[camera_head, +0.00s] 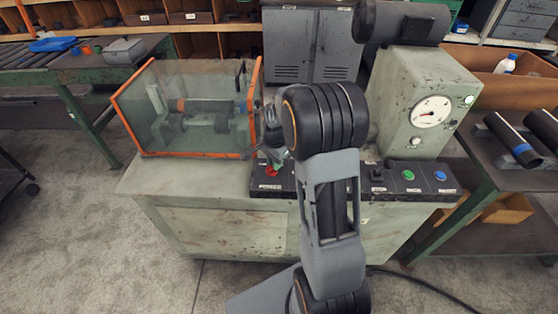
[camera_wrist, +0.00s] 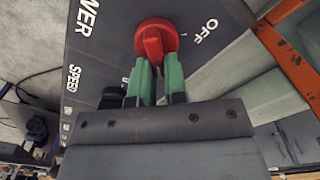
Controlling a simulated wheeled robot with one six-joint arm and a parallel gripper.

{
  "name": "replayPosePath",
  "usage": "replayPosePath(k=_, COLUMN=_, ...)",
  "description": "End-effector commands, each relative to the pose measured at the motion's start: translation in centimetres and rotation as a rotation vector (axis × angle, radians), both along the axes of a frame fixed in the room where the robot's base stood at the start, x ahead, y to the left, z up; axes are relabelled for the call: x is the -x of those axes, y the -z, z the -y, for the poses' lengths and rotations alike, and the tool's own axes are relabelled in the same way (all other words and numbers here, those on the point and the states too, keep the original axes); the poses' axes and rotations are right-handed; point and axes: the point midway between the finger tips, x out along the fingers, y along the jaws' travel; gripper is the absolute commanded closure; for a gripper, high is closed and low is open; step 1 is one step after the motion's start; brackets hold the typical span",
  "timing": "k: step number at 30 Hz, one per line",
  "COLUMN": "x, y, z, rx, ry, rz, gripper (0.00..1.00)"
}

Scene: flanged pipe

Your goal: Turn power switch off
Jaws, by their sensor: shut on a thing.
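The power switch is a red rotary knob (camera_wrist: 156,36) on a dark panel (camera_wrist: 100,45). "OFF" is printed to its right in the wrist view, and part of the word "POWER" shows to its left. My gripper (camera_wrist: 158,68) has green fingers closed on the knob's grip. The fingers hide part of the knob, and I cannot tell exactly where it points. In the head view my gripper (camera_head: 275,153) reaches down to the panel's left end, and a little of the red knob (camera_head: 270,172) shows below it.
A black knob (camera_wrist: 112,97) sits close to my fingers near the "SPEED" label. A clear guard with an orange frame (camera_head: 255,88) stands just left of my gripper. Green (camera_head: 408,175) and blue (camera_head: 440,175) buttons and a gauge box (camera_head: 415,90) are on the right.

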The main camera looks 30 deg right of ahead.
Motion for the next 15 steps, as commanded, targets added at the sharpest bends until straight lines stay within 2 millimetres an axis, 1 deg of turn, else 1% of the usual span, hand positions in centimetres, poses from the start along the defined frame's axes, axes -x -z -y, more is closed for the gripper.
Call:
replayPosePath(k=2, x=0.2, y=0.1, z=0.0, rx=-0.001, ry=0.000, rz=-0.005, gripper=1.00)
replayPosePath(k=3, x=0.2, y=0.1, z=2.3, rx=0.000, ry=0.013, rz=-0.006, gripper=1.00)
replayPosePath(k=4, x=0.2, y=0.1, z=1.4, rx=-0.001, ry=0.004, rz=-0.008, gripper=1.00)
replayPosePath(k=6, x=0.2, y=0.1, z=0.8, rx=0.001, ry=-0.003, rz=-0.008, gripper=1.00)
replayPosePath(k=11, x=0.2, y=0.1, z=0.1, rx=0.000, ry=-0.039, rz=-0.010, gripper=1.00)
replayPosePath(k=15, x=0.1, y=0.2, z=-0.3, rx=-0.002, ry=-0.119, rz=-0.014, gripper=1.00)
